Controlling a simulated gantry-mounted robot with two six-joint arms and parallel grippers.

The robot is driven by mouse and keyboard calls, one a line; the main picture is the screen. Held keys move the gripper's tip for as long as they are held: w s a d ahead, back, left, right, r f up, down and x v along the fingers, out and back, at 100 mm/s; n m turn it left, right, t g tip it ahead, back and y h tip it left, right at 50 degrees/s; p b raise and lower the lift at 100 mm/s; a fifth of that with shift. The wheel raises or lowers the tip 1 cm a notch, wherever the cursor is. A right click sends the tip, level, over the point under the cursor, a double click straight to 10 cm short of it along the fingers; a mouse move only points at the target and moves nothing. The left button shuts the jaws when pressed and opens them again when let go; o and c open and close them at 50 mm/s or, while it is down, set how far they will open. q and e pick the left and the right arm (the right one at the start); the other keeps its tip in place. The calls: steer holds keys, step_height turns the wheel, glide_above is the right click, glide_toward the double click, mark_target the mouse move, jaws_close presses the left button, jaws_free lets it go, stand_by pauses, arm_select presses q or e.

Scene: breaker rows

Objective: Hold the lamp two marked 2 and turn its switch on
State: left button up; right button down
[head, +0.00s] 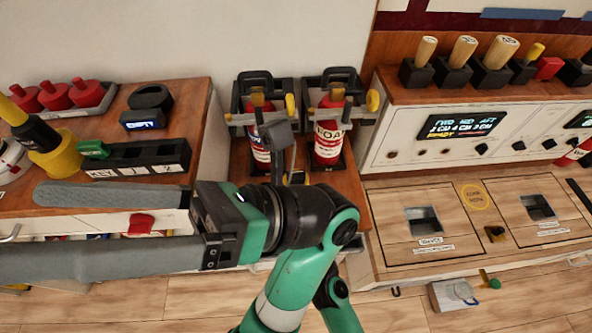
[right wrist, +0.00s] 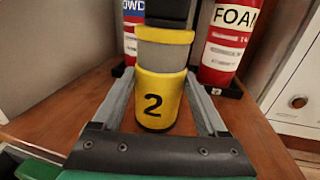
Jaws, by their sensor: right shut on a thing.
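The lamp (right wrist: 158,100) in the right wrist view has a yellow body with a black 2, a grey band, a yellow collar and a black top cut off by the frame. My right gripper (right wrist: 160,82) is shut on it, one grey finger on each side. I cannot tell whether it touches the wooden shelf. No switch is clear. In the head view a dark grey block (head: 274,135) shows in front of the extinguishers, probably the lamp's top; my arm hides the rest.
Two red extinguishers, one marked FOAM (head: 327,140), stand in holders behind the lamp. The left bench has a key rack (head: 150,157), red knobs (head: 55,95) and a yellow-and-black object (head: 58,155). A control panel (head: 450,135) is at right.

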arm_select(q)
steer(key=w+a+f+m+t+h, duration=0.25)
steer(key=w+f+m+t, duration=0.4)
steer(key=t, duration=0.55)
steer(key=m+t+h, duration=0.8)
steer(key=t+h, duration=0.1)
steer(key=h, duration=1.1)
glide_toward(296, 175)
steer(key=shift+n, duration=0.25)
steer(key=x, duration=1)
steer(key=shift+w+f, duration=0.15)
steer(key=shift+w, duration=0.25)
steer(key=shift+c, duration=0.3)
